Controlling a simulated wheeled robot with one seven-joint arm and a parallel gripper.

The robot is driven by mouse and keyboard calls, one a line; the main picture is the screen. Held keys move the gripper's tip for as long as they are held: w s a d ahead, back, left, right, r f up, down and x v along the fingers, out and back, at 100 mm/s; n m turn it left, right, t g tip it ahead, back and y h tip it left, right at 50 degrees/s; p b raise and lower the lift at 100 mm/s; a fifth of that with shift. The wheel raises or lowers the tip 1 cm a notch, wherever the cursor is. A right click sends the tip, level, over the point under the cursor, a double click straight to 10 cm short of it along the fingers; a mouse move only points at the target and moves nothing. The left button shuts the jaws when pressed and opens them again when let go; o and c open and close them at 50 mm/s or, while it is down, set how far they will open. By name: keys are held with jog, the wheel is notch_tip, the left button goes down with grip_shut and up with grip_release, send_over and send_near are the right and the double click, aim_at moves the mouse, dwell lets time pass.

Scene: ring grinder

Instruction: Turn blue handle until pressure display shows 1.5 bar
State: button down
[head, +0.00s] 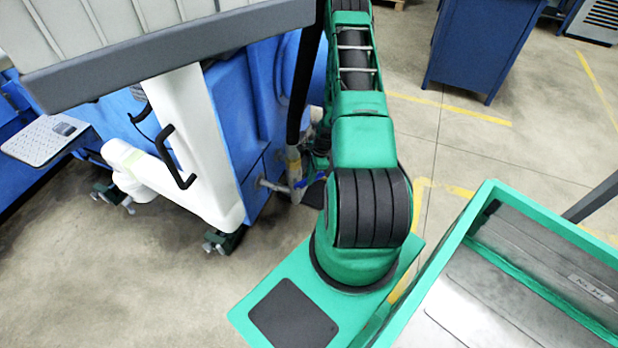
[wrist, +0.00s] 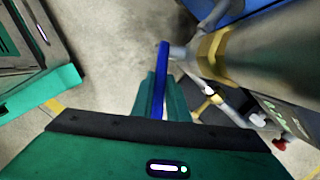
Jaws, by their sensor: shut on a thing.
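The blue handle (wrist: 162,66) is a narrow bar in the wrist view, beside a thick metal pipe (wrist: 250,50) with a brass-coloured collar. My gripper (wrist: 161,88) is shut on the handle, with one green finger on each side of it. In the head view a small blue piece, seemingly the same handle (head: 300,184), shows low at the side of the blue machine (head: 235,125). My arm hides most of my gripper there. I cannot make out a pressure display or any reading in either view.
A white cover with black grips (head: 185,150) stands left of the handle. A blue cabinet (head: 480,45) stands at the back right. Open floor (head: 130,290) lies at the lower left.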

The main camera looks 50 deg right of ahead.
jog(key=shift+w+d+r, duration=0.2)
jog(key=shift+w+d, duration=0.1)
jog(key=shift+w, duration=0.1)
jog(key=c, duration=1.8)
grip_release()
jog(key=shift+o, duration=0.4)
jog(key=shift+s+a+f, duration=0.1)
jog(key=shift+s, duration=0.15)
jog(key=v, duration=1)
jog(key=shift+r, duration=0.4)
